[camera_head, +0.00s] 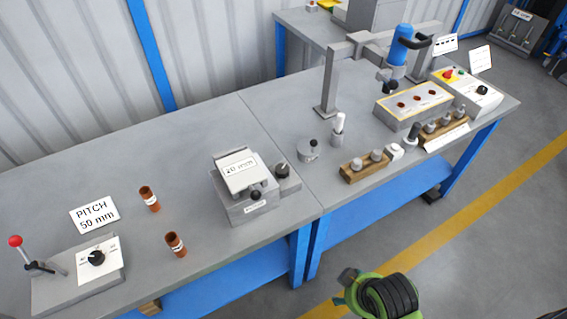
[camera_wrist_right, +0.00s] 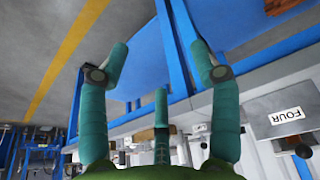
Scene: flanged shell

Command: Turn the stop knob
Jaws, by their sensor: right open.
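Several black knobs show in the head view, and I cannot read which one is marked stop. One black knob (camera_head: 97,257) sits on a white plate on the grey lever box at the lower left. Another black knob (camera_head: 482,90) is on the control box at the far right. A small dark knob (camera_head: 256,195) is on the front of the grey block unit in the middle. My right gripper (camera_wrist_right: 157,75) is open and empty in the right wrist view, with the bench's blue frame behind its fingers. It is apart from the knobs. My left gripper is not in view.
A red-tipped lever (camera_head: 15,241) stands at the far left. A gantry (camera_head: 331,80) with a blue tool (camera_head: 400,45) and wooden racks are at the right. Open floor lies in front.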

